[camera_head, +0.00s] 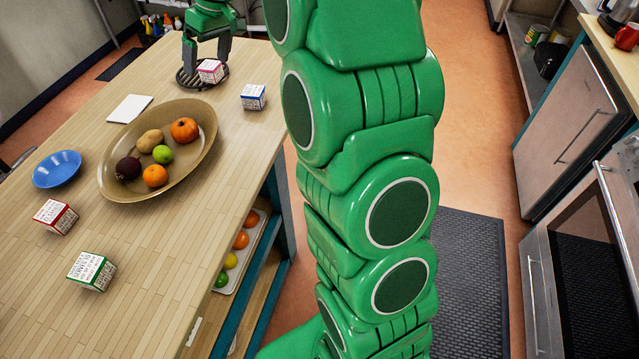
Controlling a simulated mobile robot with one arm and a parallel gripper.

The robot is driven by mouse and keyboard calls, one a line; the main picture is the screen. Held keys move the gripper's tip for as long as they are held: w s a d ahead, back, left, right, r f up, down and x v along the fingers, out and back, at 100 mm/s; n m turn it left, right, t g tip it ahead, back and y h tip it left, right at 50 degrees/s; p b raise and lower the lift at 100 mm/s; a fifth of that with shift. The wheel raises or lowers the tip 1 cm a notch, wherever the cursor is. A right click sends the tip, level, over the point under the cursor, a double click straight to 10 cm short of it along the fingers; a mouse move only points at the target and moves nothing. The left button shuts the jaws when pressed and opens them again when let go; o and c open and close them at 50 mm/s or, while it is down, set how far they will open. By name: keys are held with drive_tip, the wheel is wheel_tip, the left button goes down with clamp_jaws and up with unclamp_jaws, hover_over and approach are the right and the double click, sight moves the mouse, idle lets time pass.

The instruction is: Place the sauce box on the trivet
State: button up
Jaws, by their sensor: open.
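A small white-and-pink box (211,71) sits on or just over the right part of the dark round trivet (184,82) at the far end of the wooden table. My gripper (206,60) is open above the trivet, its fingers pointing down and apart, close around or behind this box. I cannot tell whether the fingers touch it. Similar boxes stand on the table: a blue-edged one (253,97) right of the trivet, a red-edged one (55,217) at the left and a green-edged one (91,272) at the near left. Their labels are too small to read, so I cannot tell which is the sauce box.
A tan oval bowl (196,163) of fruit and vegetables fills the table's middle. A blue plate (57,169) and a white pad (130,108) lie to its left. My arm covers the picture's centre. The near part of the table is mostly clear.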

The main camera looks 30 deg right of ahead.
drive_tip(key=s+d+f+m+g+h, duration=0.1)
drive_tip(key=s+m, duration=0.1)
drive_tip(key=s, duration=1.3)
drive_tip(key=s+f+m+g+h, duration=0.1)
drive_tip(key=s+f, duration=0.1)
drive_tip(key=s, duration=1.3)
drive_tip(key=s+d+f+m+g+h, duration=0.1)
drive_tip(key=s+f+m, duration=0.1)
drive_tip(key=s, duration=1.4)
drive_tip(key=shift+d+f+m, duration=0.25)
drive_tip(key=shift+d+m, duration=0.05)
